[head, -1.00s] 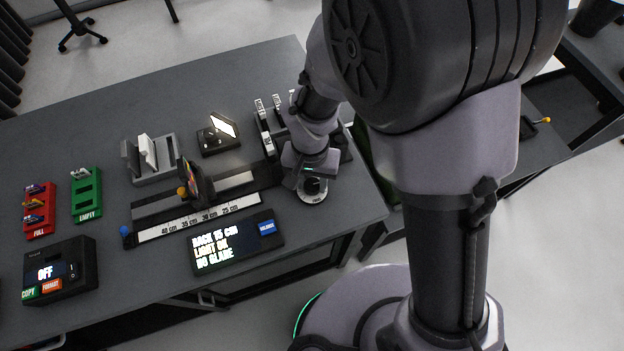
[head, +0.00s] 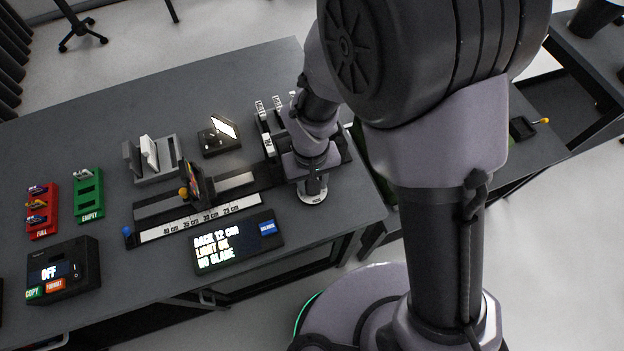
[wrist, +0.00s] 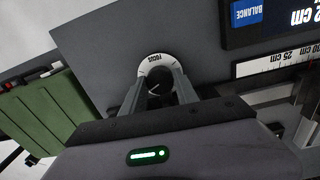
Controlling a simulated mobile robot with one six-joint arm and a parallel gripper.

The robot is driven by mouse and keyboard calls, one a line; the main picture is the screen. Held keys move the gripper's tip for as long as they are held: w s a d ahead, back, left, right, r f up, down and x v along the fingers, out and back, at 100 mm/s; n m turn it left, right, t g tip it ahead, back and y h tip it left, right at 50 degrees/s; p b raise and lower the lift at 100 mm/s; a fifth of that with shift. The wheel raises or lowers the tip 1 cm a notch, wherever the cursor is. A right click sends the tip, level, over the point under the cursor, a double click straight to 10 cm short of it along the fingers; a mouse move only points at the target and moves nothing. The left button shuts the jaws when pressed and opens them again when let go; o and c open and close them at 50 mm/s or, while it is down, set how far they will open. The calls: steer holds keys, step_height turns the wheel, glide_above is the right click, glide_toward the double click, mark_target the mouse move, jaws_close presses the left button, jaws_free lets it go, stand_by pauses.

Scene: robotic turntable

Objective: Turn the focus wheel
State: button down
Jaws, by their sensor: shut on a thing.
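The focus wheel is a dark round knob on a white dial marked FOCUS (head: 313,198), at the table's front right. In the wrist view the focus wheel (wrist: 158,82) shows between my two fingers, with a thin light pointer line on its top. My gripper (head: 313,185) points down over it, and in the wrist view my gripper (wrist: 159,88) is shut on the knob's sides. The black display (head: 238,240) reads BACK 12 CM, LIGHT OK, NO GLARE, beside a blue BALANCE label (head: 267,228).
A rail with a centimetre scale (head: 200,217) and an upright slide holder (head: 192,183) lies left of the wheel. A lit lamp (head: 222,130), grey rack (head: 155,160), red tray (head: 42,210), green tray (head: 88,195) and OFF box (head: 63,272) stand further left.

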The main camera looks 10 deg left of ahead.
steer(key=n+p, duration=0.1)
steer(key=n, duration=0.4)
steer(key=shift+n, duration=0.3)
steer(key=shift+n+p, duration=0.9)
steer(key=shift+n, duration=1.3)
steer(key=c, duration=0.9)
jaws_free()
step_height(320, 180, up, 17)
steer(key=p, duration=0.5)
steer(key=shift+s+r+p, duration=0.15)
steer(key=shift+r+p, duration=0.05)
steer(key=shift+p, duration=0.15)
